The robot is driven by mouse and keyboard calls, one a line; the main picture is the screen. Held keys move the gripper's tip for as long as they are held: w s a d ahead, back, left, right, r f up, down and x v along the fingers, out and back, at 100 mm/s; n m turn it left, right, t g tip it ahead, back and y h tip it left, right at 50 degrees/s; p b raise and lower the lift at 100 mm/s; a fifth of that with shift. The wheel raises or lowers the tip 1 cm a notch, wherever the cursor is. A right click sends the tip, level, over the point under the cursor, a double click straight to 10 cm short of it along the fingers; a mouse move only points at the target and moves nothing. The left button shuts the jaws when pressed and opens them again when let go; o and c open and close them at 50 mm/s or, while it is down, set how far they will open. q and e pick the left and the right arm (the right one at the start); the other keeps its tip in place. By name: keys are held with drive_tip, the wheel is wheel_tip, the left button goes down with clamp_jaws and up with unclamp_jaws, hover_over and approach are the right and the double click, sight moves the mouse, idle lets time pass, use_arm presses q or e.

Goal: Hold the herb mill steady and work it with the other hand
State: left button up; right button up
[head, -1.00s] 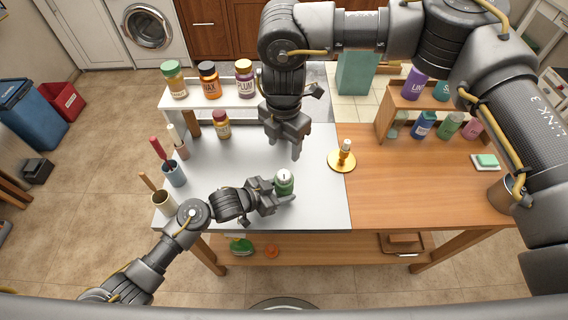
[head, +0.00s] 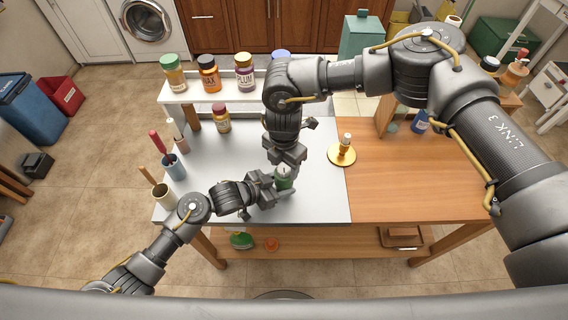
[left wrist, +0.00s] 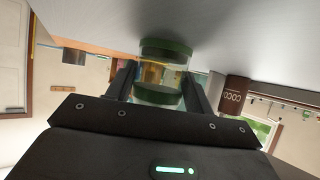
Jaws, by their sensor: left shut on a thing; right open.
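The herb mill (head: 284,181) is a small jar with green ends, standing on the white half of the table near its front. In the left wrist view the mill (left wrist: 162,72) sits between the two dark fingers, its clear middle showing. My left gripper (head: 277,190) is shut on the mill from the left side. My right gripper (head: 288,160) is open and points down just above and behind the mill's top. It partly hides the top of the mill, and I cannot tell whether its fingers touch it.
A gold candle holder (head: 342,154) stands right of the mill. A white shelf (head: 207,91) with several labelled jars is at the back left. Cups with tools (head: 163,194) stand at the left edge. The wooden right half of the table (head: 410,185) is mostly clear.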

drive_tip(key=c, duration=1)
